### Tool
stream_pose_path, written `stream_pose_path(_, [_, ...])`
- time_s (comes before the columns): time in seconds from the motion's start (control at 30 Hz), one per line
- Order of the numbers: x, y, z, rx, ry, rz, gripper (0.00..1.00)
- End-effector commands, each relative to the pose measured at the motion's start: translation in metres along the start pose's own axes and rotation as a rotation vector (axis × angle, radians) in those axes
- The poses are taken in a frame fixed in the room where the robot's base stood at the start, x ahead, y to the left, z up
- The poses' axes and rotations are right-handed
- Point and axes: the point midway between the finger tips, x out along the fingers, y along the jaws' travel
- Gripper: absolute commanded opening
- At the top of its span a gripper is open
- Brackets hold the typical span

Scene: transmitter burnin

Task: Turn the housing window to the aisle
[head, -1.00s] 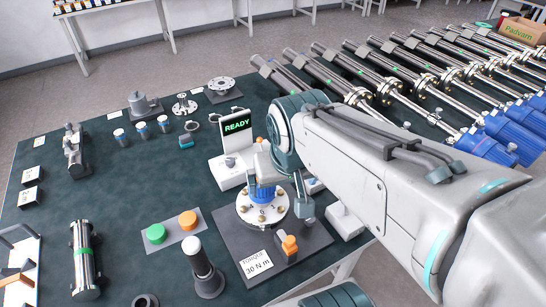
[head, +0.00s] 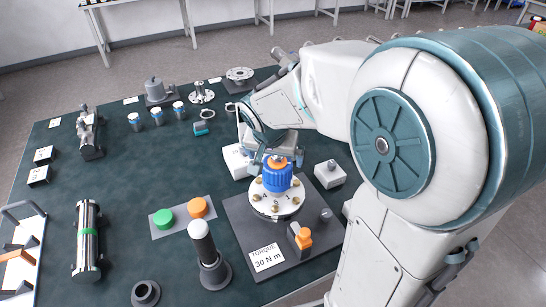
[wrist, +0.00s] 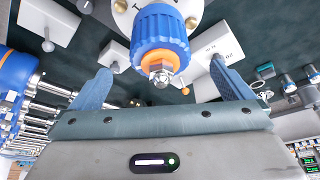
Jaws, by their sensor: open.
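The blue ribbed housing (head: 278,178) stands upright on a round white flange (head: 275,206) with brass bolts, on a dark plate. An orange ring and a metal tip top it. My gripper (head: 272,156) is right at the housing's upper end, on its far side. In the wrist view the housing (wrist: 158,35) points its orange and metal end towards the space between my two blue fingers (wrist: 163,85). The fingers are spread wide, with a gap to the housing on both sides. I cannot make out a window on the housing.
A torque card (head: 267,257), an orange-topped block (head: 299,237) and a black post with a white knob (head: 207,255) stand close by. Green and orange buttons (head: 182,214) lie to the left. A white box (head: 329,174) is to the right.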

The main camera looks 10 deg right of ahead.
Motion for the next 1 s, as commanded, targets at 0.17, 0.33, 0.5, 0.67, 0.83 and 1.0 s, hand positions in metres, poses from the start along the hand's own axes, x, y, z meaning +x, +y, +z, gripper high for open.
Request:
stream_pose_path(0.17, [0.035,0.000,0.001,-0.001,-0.004,0.002,1.00])
stream_pose_path(0.33, [0.057,0.000,0.001,0.000,-0.002,0.001,1.00])
stream_pose_path(0.5, [0.068,0.000,0.001,0.000,-0.001,0.000,1.00])
stream_pose_path(0.67, [0.070,0.000,0.000,0.000,0.000,-0.001,1.00])
stream_pose_path(0.83, [0.070,0.000,0.000,0.000,0.000,-0.001,0.94])
stream_pose_path(1.0, [0.069,0.000,0.000,0.000,0.000,-0.001,0.47])
